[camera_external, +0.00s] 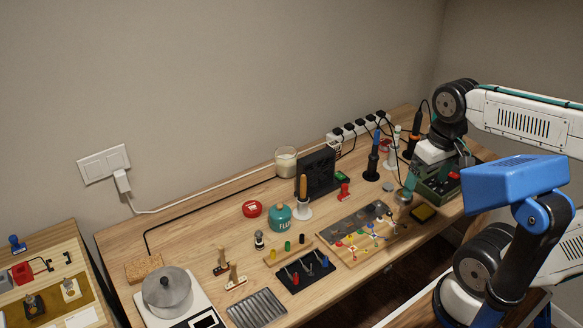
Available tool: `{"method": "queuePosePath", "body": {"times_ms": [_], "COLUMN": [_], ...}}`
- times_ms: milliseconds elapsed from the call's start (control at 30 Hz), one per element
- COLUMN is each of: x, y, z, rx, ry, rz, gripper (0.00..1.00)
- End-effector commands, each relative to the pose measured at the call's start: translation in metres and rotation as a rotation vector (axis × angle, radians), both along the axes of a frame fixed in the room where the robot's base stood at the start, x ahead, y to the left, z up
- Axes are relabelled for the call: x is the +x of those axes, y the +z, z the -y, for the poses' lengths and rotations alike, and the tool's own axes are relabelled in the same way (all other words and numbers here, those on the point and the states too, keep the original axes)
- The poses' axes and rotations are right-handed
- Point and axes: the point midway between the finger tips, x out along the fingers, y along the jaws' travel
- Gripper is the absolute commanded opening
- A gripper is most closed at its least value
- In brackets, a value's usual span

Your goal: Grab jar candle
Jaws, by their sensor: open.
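The jar candle (286,161) is a pale, cream-coloured candle in a clear glass jar. It stands upright at the back of the wooden workbench, near the wall, just left of a black boxy unit. My gripper (436,169) is at the right end of the bench, pointing down over a dark green device, well to the right of the candle. It is open and appears empty. Its fingers are small and partly hard to make out against the items there.
The black unit (315,173) and a screwdriver-like tool in a white stand (303,208) are close to the candle's right. A teal flux jar (280,218) and red tin (252,209) are in front. A power strip (358,127) and upright tools stand between candle and gripper.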

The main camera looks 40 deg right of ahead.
Motion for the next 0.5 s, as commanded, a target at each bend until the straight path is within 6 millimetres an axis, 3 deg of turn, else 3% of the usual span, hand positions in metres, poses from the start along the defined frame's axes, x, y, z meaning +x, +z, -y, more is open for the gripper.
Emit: {"method": "queuePosePath", "body": {"times_ms": [233, 500], "x": [0.091, 0.207], "y": [0.025, 0.024], "z": [-0.017, -0.025], "rx": [0.184, 0.387], "ry": [-0.235, -0.506], "rz": [-0.121, -0.265], "gripper": [0.96, 0.96]}}
